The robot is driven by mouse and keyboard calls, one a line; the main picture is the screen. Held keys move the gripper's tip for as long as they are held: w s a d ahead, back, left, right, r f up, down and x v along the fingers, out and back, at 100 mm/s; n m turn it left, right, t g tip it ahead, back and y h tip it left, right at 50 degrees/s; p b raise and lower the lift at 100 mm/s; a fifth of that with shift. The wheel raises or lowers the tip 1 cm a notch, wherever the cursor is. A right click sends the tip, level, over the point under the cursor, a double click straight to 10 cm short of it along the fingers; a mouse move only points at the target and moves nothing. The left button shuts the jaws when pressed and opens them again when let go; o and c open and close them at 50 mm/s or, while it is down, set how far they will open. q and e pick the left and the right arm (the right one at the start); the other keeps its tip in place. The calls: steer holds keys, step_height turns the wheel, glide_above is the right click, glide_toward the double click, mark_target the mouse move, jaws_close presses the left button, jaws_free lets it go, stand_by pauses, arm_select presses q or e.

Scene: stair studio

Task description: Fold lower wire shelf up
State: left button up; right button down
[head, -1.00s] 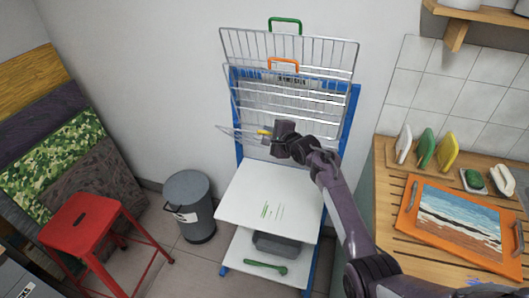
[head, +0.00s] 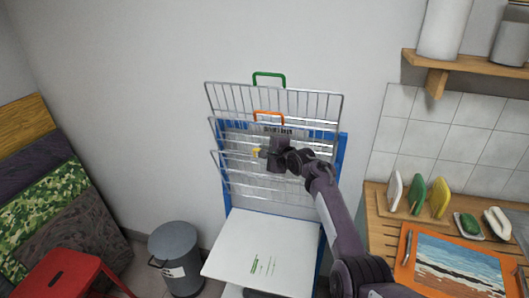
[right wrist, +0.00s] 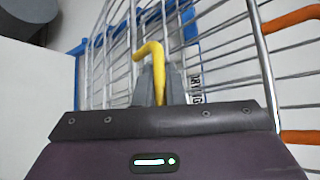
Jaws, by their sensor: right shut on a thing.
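The lower wire shelf (head: 232,176) hangs on the blue rack (head: 340,150) below two other wire shelves and is tilted steeply upward. Its yellow handle (head: 255,153) also shows in the right wrist view (right wrist: 152,50). My right gripper (head: 262,153) is shut on this yellow handle; in the right wrist view its grey fingers (right wrist: 156,88) close around the handle's lower part. My gripper and forearm hide the right part of the shelf. My left gripper is not in view.
Above are the wire shelf with the orange handle (head: 268,113) and the top one with the green handle (head: 269,74). A white board (head: 262,245) lies below. The wooden counter (head: 380,225) stands right, a grey bin (head: 176,258) and red stool (head: 60,275) left.

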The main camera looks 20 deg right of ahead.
steer(key=shift+f, duration=0.3)
steer(key=c, duration=1.5)
jaws_free()
steer(key=shift+d, duration=0.1)
steer(key=v, duration=0.7)
steer(key=shift+s+r+b, duration=0.2)
steer(key=shift+s+b, duration=0.15)
steer(key=shift+b, duration=0.1)
steer(key=shift+d, duration=0.1)
